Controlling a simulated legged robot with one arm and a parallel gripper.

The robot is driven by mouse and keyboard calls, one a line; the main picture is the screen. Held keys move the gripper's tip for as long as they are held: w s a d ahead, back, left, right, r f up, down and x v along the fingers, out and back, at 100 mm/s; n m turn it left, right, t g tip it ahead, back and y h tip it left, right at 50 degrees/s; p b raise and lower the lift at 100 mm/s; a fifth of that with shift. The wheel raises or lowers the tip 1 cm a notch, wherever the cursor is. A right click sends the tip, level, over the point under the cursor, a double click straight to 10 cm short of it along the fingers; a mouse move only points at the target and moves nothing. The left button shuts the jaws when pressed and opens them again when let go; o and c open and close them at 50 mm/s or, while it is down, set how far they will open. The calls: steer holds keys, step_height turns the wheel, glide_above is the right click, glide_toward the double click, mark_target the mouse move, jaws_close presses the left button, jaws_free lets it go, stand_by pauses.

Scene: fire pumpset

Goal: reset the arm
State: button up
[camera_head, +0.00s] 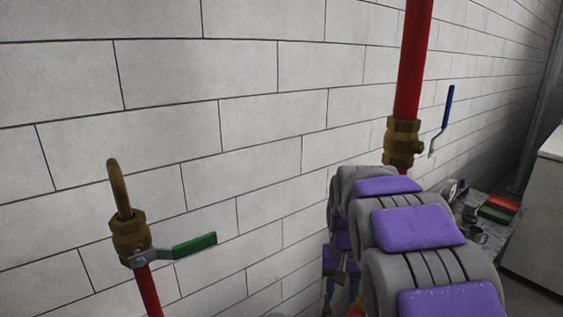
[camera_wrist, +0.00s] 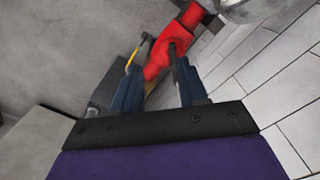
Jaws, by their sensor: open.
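My arm (camera_head: 415,230), grey with purple pads, reaches forward from the lower right in the head view. My gripper (camera_head: 341,290) is at its far end, low in that view and partly hidden by the arm. In the wrist view my gripper (camera_wrist: 157,66) shows two dark blue fingers spread apart with nothing held between them. A red pipe fitting (camera_wrist: 170,52) lies beyond the fingertips. I cannot tell whether the fingers touch it.
A brass valve with a green lever (camera_head: 195,244) stands at left on a red pipe. Another brass valve (camera_head: 402,140) with a blue lever (camera_head: 448,106) is behind the arm. A block wall (camera_head: 230,110) runs behind. Small items, including a red one (camera_head: 502,203), lie at right.

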steer(key=s+f+b, duration=0.4)
steer(key=s+f, duration=0.1)
steer(key=s, duration=0.6)
steer(key=s+f+n+g+b, duration=0.1)
steer(key=s+f+b, duration=0.2)
steer(key=s, duration=0.8)
steer(key=s+f+b, duration=0.4)
steer(key=s+f, duration=0.4)
steer(key=s, duration=0.3)
steer(key=shift+s+a+n+b, duration=0.2)
steer(key=shift+n+b, duration=0.1)
steer(key=shift+n, duration=0.1)
